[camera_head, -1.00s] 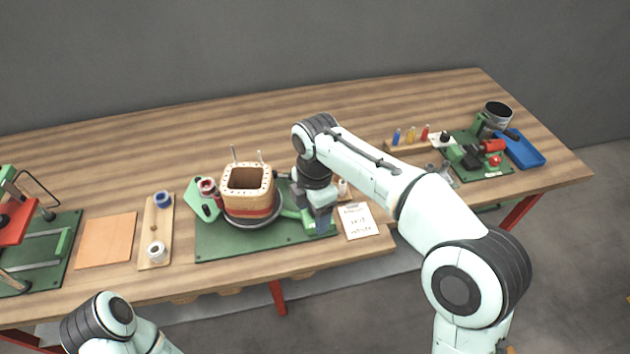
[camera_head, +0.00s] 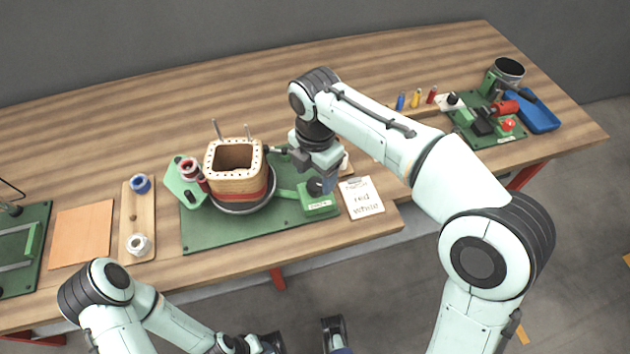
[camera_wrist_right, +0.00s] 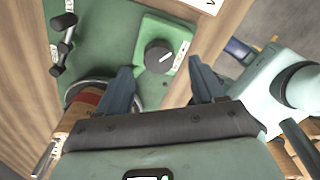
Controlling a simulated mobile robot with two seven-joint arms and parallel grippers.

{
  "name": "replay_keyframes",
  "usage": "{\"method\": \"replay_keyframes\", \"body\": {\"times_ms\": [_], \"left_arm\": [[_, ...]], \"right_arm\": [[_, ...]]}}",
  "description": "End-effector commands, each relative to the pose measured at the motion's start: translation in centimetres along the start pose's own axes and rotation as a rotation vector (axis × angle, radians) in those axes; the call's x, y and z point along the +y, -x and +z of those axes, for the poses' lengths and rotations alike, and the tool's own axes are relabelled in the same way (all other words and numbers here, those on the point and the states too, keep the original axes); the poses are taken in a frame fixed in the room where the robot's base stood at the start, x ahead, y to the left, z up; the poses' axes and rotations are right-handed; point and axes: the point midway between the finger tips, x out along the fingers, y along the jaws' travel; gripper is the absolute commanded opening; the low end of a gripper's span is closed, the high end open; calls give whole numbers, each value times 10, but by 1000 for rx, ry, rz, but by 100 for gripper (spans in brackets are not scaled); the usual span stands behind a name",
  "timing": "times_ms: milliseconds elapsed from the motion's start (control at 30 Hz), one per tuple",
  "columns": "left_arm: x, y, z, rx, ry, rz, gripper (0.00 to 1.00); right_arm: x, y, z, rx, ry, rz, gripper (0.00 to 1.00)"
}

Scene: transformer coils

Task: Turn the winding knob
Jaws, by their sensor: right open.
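The winding knob (camera_wrist_right: 160,56) is a round black knob with a white pointer line on a green housing. In the head view the knob (camera_head: 315,186) shows beside my fingers at the right end of the green winder base (camera_head: 225,236). My right gripper (camera_wrist_right: 163,88) is open and empty, its two fingers apart, with the knob ahead of the gap between them and not gripped. It also shows in the head view (camera_head: 324,180), just above the housing. A square wooden coil former (camera_head: 236,185) stands on the winder's round plate. My left arm is at the bottom left; its gripper's state is unclear.
A card reading "red white" (camera_head: 361,198) lies right of the winder. Blue and white spools sit on a wooden board (camera_head: 129,218) at left. A blue tray (camera_head: 539,114) is at far right.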

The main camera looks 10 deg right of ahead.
Motion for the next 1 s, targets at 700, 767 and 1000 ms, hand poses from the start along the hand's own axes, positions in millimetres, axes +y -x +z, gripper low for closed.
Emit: {"method": "replay_keyframes", "body": {"times_ms": [700, 767, 1000], "left_arm": [[0, -5, -4, 10, -2, 3, 42], [0, -5, -4, 10, -2, 3, 42], [0, -4, -3, 8, -2, 3, 42]], "right_arm": [[0, -28, 0, 0, 0, 1, 22], [0, -28, 0, 0, 0, 1, 12], [0, -28, 0, 0, -15, 1, 12]]}}
